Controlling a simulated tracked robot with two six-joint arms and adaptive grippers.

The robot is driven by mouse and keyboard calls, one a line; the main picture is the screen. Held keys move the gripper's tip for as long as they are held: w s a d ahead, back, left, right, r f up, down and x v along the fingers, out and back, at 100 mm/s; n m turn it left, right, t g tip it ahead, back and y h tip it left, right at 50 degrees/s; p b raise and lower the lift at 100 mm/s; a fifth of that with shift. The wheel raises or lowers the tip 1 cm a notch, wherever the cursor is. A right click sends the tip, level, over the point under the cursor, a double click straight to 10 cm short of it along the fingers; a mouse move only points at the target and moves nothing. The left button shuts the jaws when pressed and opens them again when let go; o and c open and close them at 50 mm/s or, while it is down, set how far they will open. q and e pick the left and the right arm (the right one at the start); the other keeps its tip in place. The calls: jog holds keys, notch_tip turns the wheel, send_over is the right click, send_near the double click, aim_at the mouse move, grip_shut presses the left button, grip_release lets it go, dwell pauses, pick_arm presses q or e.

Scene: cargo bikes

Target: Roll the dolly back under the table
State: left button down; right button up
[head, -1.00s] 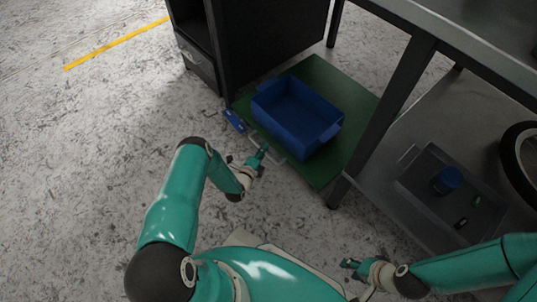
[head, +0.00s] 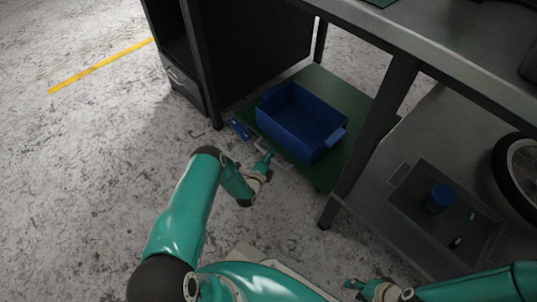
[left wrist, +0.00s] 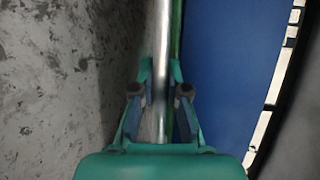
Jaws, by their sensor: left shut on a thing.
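The dolly is a flat green platform (head: 337,173) with a metal handle bar along its near edge. It carries a blue bin (head: 285,128) and sits partly under the table (head: 440,62), between the dark drawer cabinet and a table leg. My left gripper (head: 265,162) is at the near edge, shut on the handle bar. In the left wrist view the bar (left wrist: 163,35) runs between the fingers (left wrist: 160,78), with the blue bin wall (left wrist: 225,75) to its right. My right gripper (head: 352,284) is low in the picture, away from the dolly; its fingers are too small to judge.
The dark cabinet (head: 250,55) stands close on the dolly's left. A table leg (head: 372,135) stands close on its right. A lower shelf right of that leg holds a grey tray (head: 410,210) and a wheel (head: 518,165). The floor at left is clear.

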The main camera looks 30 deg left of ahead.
pick_arm(q)
jog(key=c, duration=1.2)
grip_release()
jog(key=shift+w, duration=0.15)
jog(key=shift+d, duration=0.1)
jog(key=v, duration=1.2)
jog(key=shift+f, duration=0.1)
